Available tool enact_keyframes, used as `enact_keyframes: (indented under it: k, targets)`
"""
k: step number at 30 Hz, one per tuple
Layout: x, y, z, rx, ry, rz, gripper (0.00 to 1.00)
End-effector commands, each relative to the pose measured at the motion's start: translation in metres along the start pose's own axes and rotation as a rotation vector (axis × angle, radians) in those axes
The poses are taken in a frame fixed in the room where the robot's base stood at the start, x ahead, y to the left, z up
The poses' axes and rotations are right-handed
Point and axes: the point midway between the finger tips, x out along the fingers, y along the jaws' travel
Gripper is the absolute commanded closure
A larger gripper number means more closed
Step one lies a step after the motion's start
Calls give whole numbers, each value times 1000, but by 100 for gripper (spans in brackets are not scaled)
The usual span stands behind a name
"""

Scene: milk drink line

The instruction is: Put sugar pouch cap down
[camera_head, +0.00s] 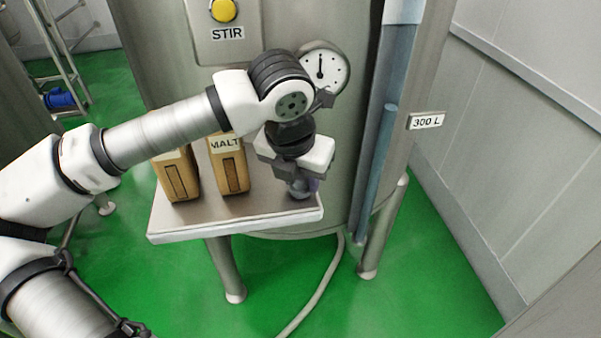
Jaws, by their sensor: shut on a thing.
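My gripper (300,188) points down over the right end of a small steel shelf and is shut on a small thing. A grey-purple bit shows at its fingertips; I take it to be the sugar pouch cap, but it is mostly hidden by the fingers. The fingertips are at or very close to the shelf top; I cannot tell whether the cap touches it. A brown pouch (177,180) stands on the left of the shelf, its label mostly hidden behind my arm. It may be the sugar pouch.
A brown pouch labelled MALT (234,172) stands mid-shelf, left of my gripper. The shelf (245,207) has bare room at its front. Behind it rises a steel tank with a dial gauge (323,70), a yellow STIR button (223,10) and a 300 L level tube (378,150).

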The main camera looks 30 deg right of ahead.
Motion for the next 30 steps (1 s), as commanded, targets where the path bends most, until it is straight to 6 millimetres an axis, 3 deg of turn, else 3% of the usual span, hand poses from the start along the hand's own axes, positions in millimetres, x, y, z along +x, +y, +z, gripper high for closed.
enact_keyframes:
  k: [19, 20, 21, 24, 30]
  targets:
    - [10, 0, -3, -1, 1, 1, 99]
    - [8, 0, -2, 0, 0, 0, 64]
    - [8, 0, -2, -1, 1, 0, 59]
    - [8, 0, -2, 0, 1, 0, 46]
    - [8, 0, -2, 0, 1, 0, 45]
